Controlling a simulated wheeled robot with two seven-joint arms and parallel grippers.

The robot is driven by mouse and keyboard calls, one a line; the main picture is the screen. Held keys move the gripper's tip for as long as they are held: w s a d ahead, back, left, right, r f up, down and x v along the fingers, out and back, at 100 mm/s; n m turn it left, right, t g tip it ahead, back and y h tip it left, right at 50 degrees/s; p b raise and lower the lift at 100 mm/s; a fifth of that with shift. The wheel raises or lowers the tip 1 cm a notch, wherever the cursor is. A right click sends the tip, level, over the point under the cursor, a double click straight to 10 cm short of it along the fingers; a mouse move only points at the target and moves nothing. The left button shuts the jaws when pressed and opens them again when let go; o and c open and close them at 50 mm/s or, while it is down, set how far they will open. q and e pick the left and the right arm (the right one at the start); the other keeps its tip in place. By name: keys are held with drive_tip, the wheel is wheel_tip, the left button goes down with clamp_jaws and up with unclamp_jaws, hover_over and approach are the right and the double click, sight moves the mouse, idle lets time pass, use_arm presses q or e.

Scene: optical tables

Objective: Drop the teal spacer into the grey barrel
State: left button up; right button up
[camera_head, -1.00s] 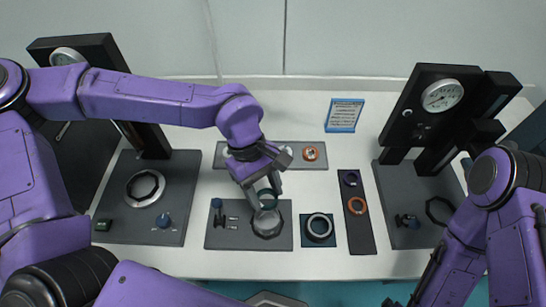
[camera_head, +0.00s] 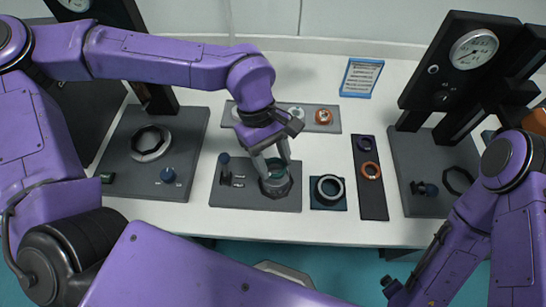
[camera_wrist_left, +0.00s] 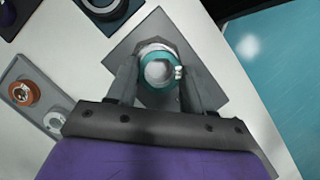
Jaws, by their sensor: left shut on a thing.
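The teal spacer (camera_head: 275,169) is a ring held between the fingers of my left gripper (camera_head: 272,168). It is at the mouth of the grey barrel (camera_head: 277,188), which stands on a dark grey plate (camera_head: 232,197). In the left wrist view the teal spacer (camera_wrist_left: 157,67) lies between the two fingers, roughly in line with the barrel (camera_wrist_left: 176,46) behind it. I cannot tell whether the spacer touches the rim or is just inside. My right arm is at the right edge, but its gripper is out of view.
A small black lever post (camera_head: 224,165) stands on the same plate, left of the barrel.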

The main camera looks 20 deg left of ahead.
use_arm(q)
drive_tip(key=shift+w+f, duration=0.1)
drive_tip(key=shift+w, duration=0.05)
drive_tip(key=shift+f, duration=0.15)
drive_tip(key=shift+d+f, duration=0.1)
drive_tip(key=shift+f, duration=0.15)
drive_tip(key=shift+f+p, duration=0.35)
drive_tip(key=shift+p, duration=0.15)
idle(0.5)
drive_tip(key=shift+f+p, duration=0.1)
drive_tip(key=shift+p, duration=0.95)
idle(0.6)
drive_tip(key=o, duration=1.1)
